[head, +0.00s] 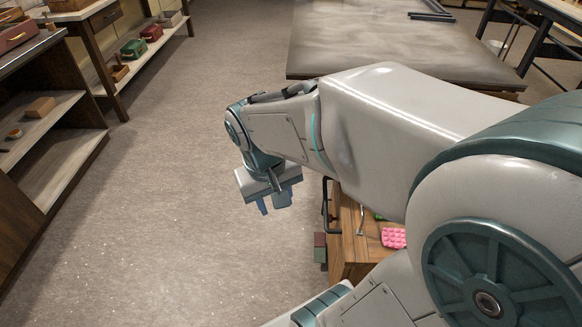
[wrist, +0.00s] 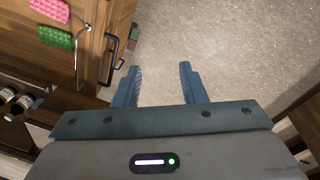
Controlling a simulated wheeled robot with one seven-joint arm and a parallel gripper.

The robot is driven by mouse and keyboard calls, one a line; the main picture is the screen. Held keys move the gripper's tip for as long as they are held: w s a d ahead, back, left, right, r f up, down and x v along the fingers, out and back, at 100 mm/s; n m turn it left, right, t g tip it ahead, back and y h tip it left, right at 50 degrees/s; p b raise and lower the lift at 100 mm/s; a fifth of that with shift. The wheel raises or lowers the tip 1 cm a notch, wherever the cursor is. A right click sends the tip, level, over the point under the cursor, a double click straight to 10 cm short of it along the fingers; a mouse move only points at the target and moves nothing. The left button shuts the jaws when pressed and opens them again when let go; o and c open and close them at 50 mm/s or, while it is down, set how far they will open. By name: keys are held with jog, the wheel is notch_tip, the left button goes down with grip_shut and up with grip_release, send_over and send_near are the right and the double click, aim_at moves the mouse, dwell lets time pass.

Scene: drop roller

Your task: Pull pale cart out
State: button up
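A wooden cart-like unit (head: 350,235) stands right of my gripper in the head view, largely hidden by my arm. It is mid-brown rather than clearly pale, so I cannot be sure it is the pale cart. A black bar handle (head: 326,204) is on its left side; the handle also shows in the wrist view (wrist: 113,62), left of my fingers. My gripper (head: 273,202) is open and empty, its fingers pointing down over bare floor. In the wrist view the two fingers (wrist: 160,84) are apart, and neither touches the handle.
Pink (head: 393,237) and green bumpy items lie on the wooden top beside a thin metal rod. A dark block (head: 320,246) sits by its lower left side. Shelves (head: 45,125) line the left, and a grey-topped table (head: 390,45) stands behind. Floor between is clear.

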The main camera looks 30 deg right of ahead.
jog(key=w+d+f+m+g+h+b, duration=0.1)
jog(key=w+d+f+g+h+b, duration=0.3)
jog(key=f+b, duration=0.55)
jog(key=w+d+f+m+g+h+b, duration=0.15)
jog(key=w+d+f+h+b, duration=0.35)
jog(key=f, duration=0.9)
jog(key=n+t+h+b, duration=0.2)
jog(key=n+h+b, duration=0.1)
jog(key=h+b, duration=0.65)
send_near(325, 201)
jog(key=b+x, duration=0.1)
jog(key=x, duration=0.2)
jog(key=b+x, duration=0.1)
jog(key=x, duration=0.2)
jog(key=f+b+x, duration=0.1)
jog(key=x, duration=0.3)
jog(key=shift+d, duration=0.1)
grip_shut()
